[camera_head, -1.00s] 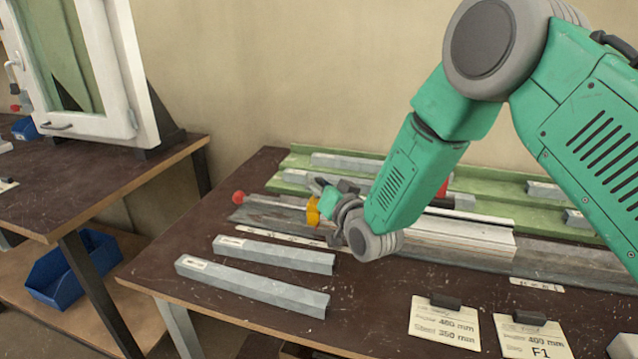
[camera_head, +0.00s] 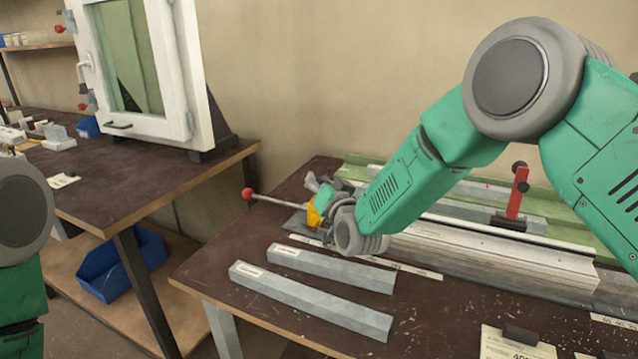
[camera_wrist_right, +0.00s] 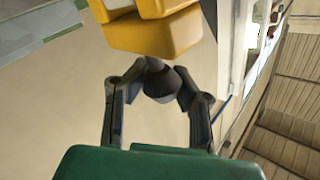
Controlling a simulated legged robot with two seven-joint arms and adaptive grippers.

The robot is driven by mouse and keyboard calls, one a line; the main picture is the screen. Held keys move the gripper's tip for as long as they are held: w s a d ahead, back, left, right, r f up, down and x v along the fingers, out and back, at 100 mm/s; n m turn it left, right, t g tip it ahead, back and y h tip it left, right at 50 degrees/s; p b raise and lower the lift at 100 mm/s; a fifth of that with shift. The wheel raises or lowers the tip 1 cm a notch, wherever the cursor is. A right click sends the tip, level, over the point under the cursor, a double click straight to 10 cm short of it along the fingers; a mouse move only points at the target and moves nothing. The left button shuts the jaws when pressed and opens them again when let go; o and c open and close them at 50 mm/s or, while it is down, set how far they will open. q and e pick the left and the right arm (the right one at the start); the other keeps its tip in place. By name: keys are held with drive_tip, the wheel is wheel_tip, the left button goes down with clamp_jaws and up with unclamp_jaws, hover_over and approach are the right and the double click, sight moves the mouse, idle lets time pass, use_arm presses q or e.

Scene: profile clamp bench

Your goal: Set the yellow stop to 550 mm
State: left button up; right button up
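The yellow stop (camera_head: 315,214) sits near the left end of the grey rail on the bench. A rod with a red ball end (camera_head: 247,193) reaches left from it. My right gripper (camera_head: 328,216) is at the stop, partly hidden by its own wrist. In the right wrist view the stop's yellow body (camera_wrist_right: 155,28) fills the top, and the fingers (camera_wrist_right: 160,85) close in around a dark knob below it. Finger contact is partly hidden. A white scale strip (camera_head: 420,272) runs along the rail's front; its figures are too small to read. My left gripper is out of view.
Two grey profiles (camera_head: 310,300) lie in front of the rail. A red clamp (camera_head: 516,195) stands behind it at right. A paper card (camera_head: 505,345) lies at the front. A window frame (camera_head: 150,70) stands on the left bench, with a blue bin (camera_head: 120,262) below.

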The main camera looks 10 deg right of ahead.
drive_tip(key=o, duration=0.4)
drive_tip(key=shift+r, duration=0.1)
drive_tip(key=shift+w+a, duration=0.1)
drive_tip(key=shift+a, duration=1.05)
drive_tip(key=shift+d, duration=0.7)
drive_tip(key=shift+d+r, duration=0.2)
drive_tip(key=shift+d, duration=0.05)
drive_tip(key=shift+a+r, duration=0.15)
drive_tip(key=shift+r, duration=2.2)
drive_tip(key=shift+a+r, duration=0.1)
drive_tip(key=shift+r, duration=2.2)
